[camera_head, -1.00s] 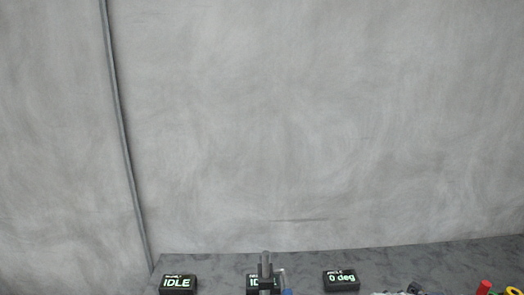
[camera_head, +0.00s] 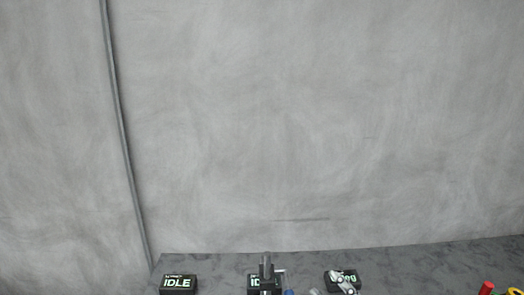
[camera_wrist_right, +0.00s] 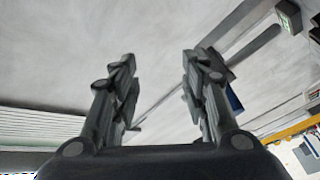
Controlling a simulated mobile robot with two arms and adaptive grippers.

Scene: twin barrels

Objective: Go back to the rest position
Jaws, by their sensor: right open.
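My right gripper (camera_head: 342,280) is small at the bottom of the head view, right of centre, in front of the right display box (camera_head: 328,287) and partly covering its lit text. In the right wrist view, the same gripper (camera_wrist_right: 157,72) has its two dark fingers spread apart with nothing between them. The fingers point at a pale grey surface. My left gripper is not in view.
A display box reading IDLE (camera_head: 178,283) stands at the bottom left. A second display box (camera_head: 253,284) is partly hidden behind a grey upright post (camera_head: 266,268). A red piece (camera_head: 486,288) shows at the bottom right. A plain grey wall (camera_head: 300,120) fills most of the view.

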